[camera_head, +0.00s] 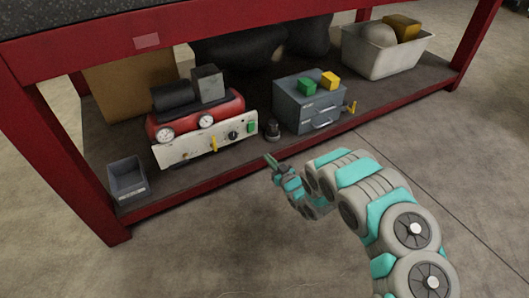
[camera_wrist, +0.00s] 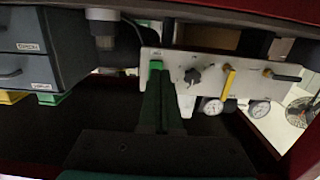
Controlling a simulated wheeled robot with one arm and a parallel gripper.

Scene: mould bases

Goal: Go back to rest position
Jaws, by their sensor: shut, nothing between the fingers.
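My gripper (camera_head: 267,160) is shut and empty, in front of the lower shelf's front edge in the head view. In the wrist view the shut fingers (camera_wrist: 159,78) point toward a pale control panel (camera_wrist: 205,65), which also shows in the head view (camera_head: 180,154). In the wrist view the scene looks upside down, and the fingertips overlap the green button; contact cannot be told there.
A small dark cylinder (camera_head: 272,130) stands right of the panel. A grey drawer cabinet (camera_head: 309,109) bears green and yellow blocks. A grey bin (camera_head: 126,180) sits at the left and a white crate (camera_head: 380,65) at the right. The red bench frame (camera_head: 62,155) surrounds the shelf. Floor in front is clear.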

